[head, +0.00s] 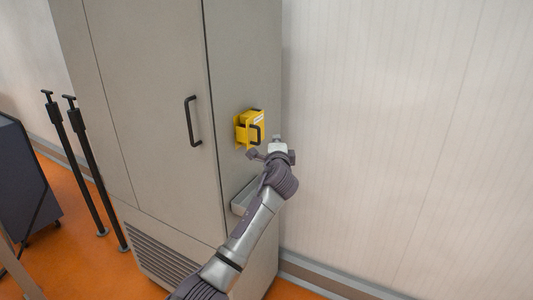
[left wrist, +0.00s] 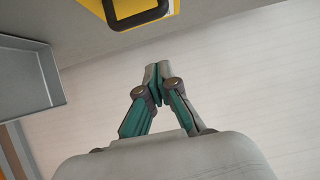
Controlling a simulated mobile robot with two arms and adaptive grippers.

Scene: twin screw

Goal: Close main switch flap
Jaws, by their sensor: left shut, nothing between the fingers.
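The main switch (head: 241,139) is a yellow box with a black handle on the narrow right side of the tall grey cabinet. Its yellow part and black handle (left wrist: 140,14) also show, cut off, at the top of the left wrist view. I cannot tell clearly how its flap stands. My left gripper (head: 253,154) is just below and to the right of the switch in the head view. Its fingers (left wrist: 157,73) are shut and empty, pointing up in the left wrist view, with a visible gap to the yellow box. My right gripper is not in view.
The cabinet door has a black handle (head: 193,121). A small grey open tray (head: 242,196) sticks out from the cabinet below the switch, partly behind my arm; it shows in the left wrist view (left wrist: 54,77). A pale wall (head: 400,130) stands to the right.

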